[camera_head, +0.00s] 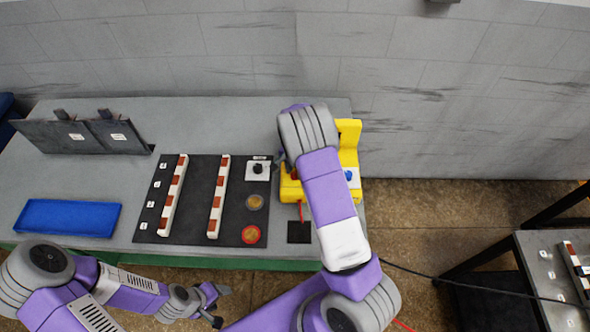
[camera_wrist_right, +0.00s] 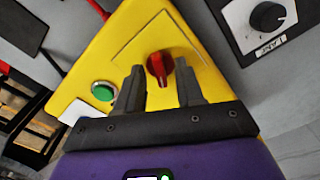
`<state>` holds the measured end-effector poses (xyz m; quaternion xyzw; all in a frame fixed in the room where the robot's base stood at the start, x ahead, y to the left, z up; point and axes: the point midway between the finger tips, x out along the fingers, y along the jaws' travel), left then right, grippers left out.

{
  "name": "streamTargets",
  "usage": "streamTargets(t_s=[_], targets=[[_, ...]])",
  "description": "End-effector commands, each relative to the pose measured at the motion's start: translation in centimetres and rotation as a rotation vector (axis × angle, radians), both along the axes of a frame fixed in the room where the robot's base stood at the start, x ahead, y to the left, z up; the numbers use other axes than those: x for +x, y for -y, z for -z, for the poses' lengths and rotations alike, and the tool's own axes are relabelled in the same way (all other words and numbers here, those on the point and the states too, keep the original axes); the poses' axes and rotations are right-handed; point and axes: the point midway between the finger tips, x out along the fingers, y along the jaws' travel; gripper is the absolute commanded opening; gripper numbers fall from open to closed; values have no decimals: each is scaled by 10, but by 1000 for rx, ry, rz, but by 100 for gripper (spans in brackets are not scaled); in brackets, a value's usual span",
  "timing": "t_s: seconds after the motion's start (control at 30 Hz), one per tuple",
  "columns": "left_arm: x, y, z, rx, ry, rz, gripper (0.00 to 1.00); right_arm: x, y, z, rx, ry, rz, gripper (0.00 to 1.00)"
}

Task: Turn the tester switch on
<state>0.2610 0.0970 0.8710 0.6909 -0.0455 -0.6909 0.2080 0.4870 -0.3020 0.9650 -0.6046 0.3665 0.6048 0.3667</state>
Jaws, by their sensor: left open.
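The yellow tester (camera_head: 349,134) stands at the right end of the workbench, largely hidden by my right arm in the head view. In the right wrist view the tester's yellow face (camera_wrist_right: 190,38) carries a red rotary switch (camera_wrist_right: 158,66) and a green button (camera_wrist_right: 103,91). My right gripper (camera_wrist_right: 160,78) is open, its two fingers pointing at the red switch, one to each side with gaps showing. I cannot tell if the tips reach around it. My left gripper (camera_head: 218,303) is open and empty in front of the bench's front edge.
A black mat (camera_head: 190,200) left of the tester holds two striped bars (camera_head: 217,197), a black dial on a white plate (camera_head: 258,171) and round parts. A blue tray (camera_head: 68,217) lies at the left. A second table (camera_head: 545,270) stands at right.

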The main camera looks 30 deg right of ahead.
Motion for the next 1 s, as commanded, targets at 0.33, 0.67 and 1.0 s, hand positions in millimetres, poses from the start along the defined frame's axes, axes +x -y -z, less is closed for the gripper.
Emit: streamTargets(t_s=[0.33,0.67,1.0], targets=[[0,0,0,0,0,0,59,1,0,-30,1,5,-1,37],[0,0,0,0,0,0,59,0,0,-73,0,1,0,37],[0,0,0,0,0,0,59,0,0,-76,0,0,0,37]])
